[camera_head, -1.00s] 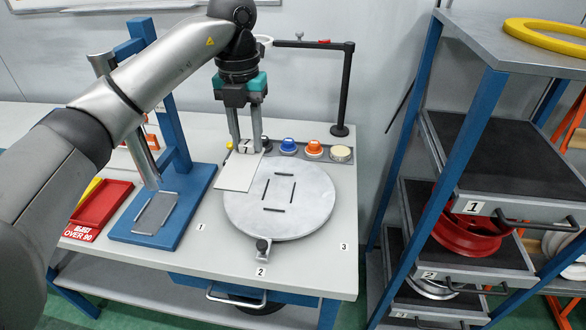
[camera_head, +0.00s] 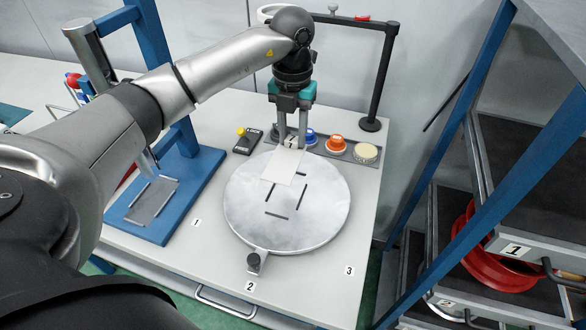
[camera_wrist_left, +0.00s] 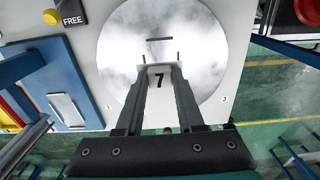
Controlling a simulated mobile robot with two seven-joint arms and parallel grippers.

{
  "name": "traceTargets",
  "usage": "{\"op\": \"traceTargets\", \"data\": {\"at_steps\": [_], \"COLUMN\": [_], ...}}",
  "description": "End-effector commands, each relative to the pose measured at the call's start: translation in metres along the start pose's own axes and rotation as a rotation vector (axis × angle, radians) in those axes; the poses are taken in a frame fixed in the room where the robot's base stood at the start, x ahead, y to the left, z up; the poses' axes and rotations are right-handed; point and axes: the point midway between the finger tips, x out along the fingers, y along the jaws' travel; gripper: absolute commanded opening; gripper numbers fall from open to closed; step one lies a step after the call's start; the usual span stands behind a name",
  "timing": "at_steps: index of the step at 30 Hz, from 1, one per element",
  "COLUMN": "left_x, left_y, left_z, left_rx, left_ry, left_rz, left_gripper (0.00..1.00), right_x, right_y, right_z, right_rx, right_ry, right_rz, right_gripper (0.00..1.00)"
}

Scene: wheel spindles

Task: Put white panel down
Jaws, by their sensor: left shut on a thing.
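The white panel (camera_head: 284,166) is in my left gripper (camera_head: 292,144), over the far part of the round grey metal plate (camera_head: 240,210). It covers part of the slot marks in the plate's middle. I cannot tell whether the panel touches the plate. In the left wrist view the fingers (camera_wrist_left: 159,68) are shut on the panel (camera_wrist_left: 159,88), which bears a black 7, with the plate (camera_wrist_left: 120,50) beyond. My right gripper is not in view.
A row of blue, orange (camera_head: 336,144) and cream buttons stands right behind the plate, with a black post (camera_head: 381,80) nearby. A small box with a yellow knob (camera_head: 246,141) is at the back left. A blue press stand (camera_head: 195,180) is on the left.

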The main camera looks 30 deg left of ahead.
Motion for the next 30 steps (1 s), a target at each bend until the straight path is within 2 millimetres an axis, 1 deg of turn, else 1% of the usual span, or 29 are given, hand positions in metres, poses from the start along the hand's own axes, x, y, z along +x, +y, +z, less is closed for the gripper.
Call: {"op": "traceTargets", "data": {"at_steps": [1,3,6,9,14,21,30], "left_x": [0.015,0.031,0.049,0.059,0.069,0.102,0.105], "left_y": [0.000,0.000,-0.001,-0.001,-0.001,-0.001,0.000], "left_z": [-0.001,-0.001,-0.001,0.000,0.000,0.000,0.000], "left_rx": [-0.001,-0.001,0.001,0.000,0.000,0.000,0.001], "left_ry": [0.005,0.004,0.003,0.000,0.001,0.001,-0.001], "left_rz": [0.001,0.000,0.000,0.000,0.000,-0.001,0.000], "left_gripper": [0.00,0.00,0.00,0.00,0.00,0.00,0.00], "right_x": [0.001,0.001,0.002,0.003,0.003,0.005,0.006], "right_y": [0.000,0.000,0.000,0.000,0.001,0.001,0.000], "right_z": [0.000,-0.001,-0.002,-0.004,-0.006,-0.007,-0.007], "right_rx": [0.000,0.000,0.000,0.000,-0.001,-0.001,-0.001], "right_ry": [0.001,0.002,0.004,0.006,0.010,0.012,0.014], "right_rz": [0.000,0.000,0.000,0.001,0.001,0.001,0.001], "right_gripper": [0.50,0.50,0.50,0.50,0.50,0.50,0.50]}}
